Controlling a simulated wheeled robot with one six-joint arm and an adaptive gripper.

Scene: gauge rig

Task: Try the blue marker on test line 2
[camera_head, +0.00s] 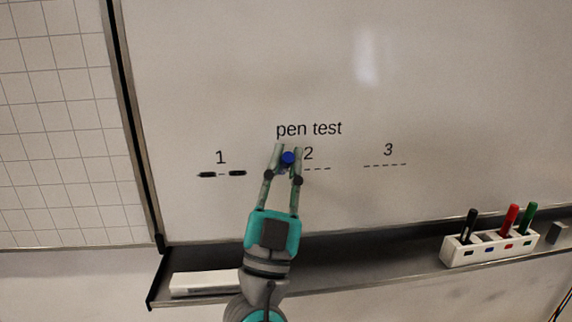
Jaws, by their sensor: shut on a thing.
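My gripper (287,150) is shut on the blue marker (288,158), whose blue end shows between the fingers. It is in front of the whiteboard (440,90), over the left part of test line 2 (317,169). The right part of that dashed line shows under the number 2; the rest is hidden behind my gripper. I cannot tell whether the marker's tip touches the board. No blue mark shows on the visible part of the line.
Test line 1 (222,174) has thick dark strokes at both ends. Test line 3 (385,165) is bare dashes. On the ledge (370,263) stand a white holder (486,252) with black (468,226), red (510,219) and green (528,217) markers, and a white block (204,283) at left.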

